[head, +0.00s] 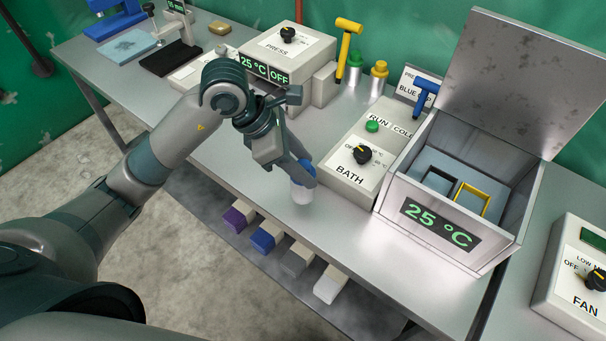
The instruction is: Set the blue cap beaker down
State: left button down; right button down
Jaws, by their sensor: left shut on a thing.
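The blue cap beaker (302,193) has a pale body and a blue top. It is between the fingers of my left gripper (305,174), which is shut on it. The beaker is roughly upright over the front part of the metal table (345,225), left of the bath control box. I cannot tell whether its base touches the table. The fingers hide part of the cap. My right gripper is not in view.
The bath box (352,178) and an open-lidded tank (440,222) reading 25 °C stand to the right. A press (288,55) and bottles with green (354,60) and yellow (379,69) caps stand behind. Coloured blocks (263,240) show below the front edge.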

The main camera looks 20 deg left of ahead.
pick_arm(q)
notch_tip(320, 180, down, 2)
jog(key=shift+s+f+p, duration=0.1)
jog(key=shift+p, duration=0.45)
jog(key=shift+f, duration=0.95)
jog(key=c, duration=1)
grip_release()
jog(key=shift+a+r, duration=0.2)
jog(key=shift+r, duration=0.2)
jog(key=b+v, duration=0.2)
jog(key=v, duration=0.9)
